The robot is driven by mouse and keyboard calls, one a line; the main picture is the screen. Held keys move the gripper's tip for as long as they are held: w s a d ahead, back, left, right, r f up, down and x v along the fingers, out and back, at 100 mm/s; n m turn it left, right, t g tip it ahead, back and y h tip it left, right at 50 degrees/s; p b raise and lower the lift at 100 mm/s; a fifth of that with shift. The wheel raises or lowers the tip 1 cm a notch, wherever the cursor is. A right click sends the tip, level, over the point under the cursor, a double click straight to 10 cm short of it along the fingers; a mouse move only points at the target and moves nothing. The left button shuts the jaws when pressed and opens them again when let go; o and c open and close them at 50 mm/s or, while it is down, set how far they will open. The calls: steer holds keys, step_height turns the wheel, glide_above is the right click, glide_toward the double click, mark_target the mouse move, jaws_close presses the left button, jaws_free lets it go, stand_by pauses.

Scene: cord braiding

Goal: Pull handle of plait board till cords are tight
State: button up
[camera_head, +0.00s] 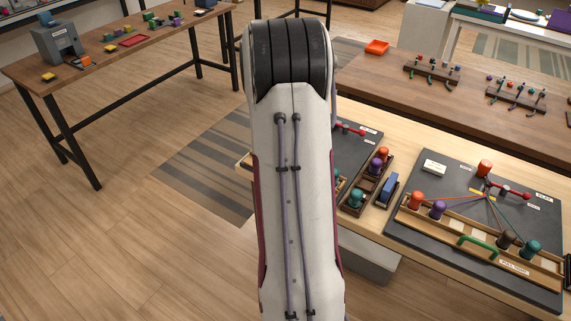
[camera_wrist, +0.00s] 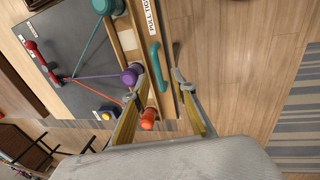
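In the wrist view a grey plait board (camera_wrist: 75,60) has a green handle (camera_wrist: 154,62) on a wooden bar beside a "PULL" label (camera_wrist: 153,16). A teal bobbin (camera_wrist: 105,6), a purple bobbin (camera_wrist: 131,75) and an orange bobbin (camera_wrist: 148,120) stand along its wooden rail, with teal, purple and orange cords running left from the rail. My gripper (camera_wrist: 160,79) is open; the handle appears between its two fingertips. I cannot tell whether they touch it. In the head view my arm hides the gripper and most of the board behind it (camera_head: 362,145).
In the head view another plait board (camera_head: 420,228) with a green handle (camera_head: 477,247) lies to the right. Open floor (camera_wrist: 240,50) lies right of the handle in the wrist view.

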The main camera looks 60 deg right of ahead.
step_height(320, 180, up, 8)
steer(key=a, duration=0.1)
steer(key=shift+a+f, duration=0.15)
steer(key=shift+a, duration=0.15)
steer(key=shift+m, duration=0.3)
stand_by(0.4)
steer(key=s+a+r+t, duration=0.2)
steer(key=s+a+r, duration=0.1)
steer(key=a, duration=1.1)
steer(key=s+a+r+t+y, duration=0.1)
steer(key=s+a+r, duration=0.3)
steer(key=a, duration=1.1)
steer(key=s+a+r+t+y, duration=0.1)
steer(key=s+a+r+t, duration=0.1)
steer(key=a, duration=1.2)
steer(key=shift+s+a+r+t, duration=0.3)
steer(key=shift+s+a+r, duration=0.05)
steer(key=shift+s+r, duration=0.4)
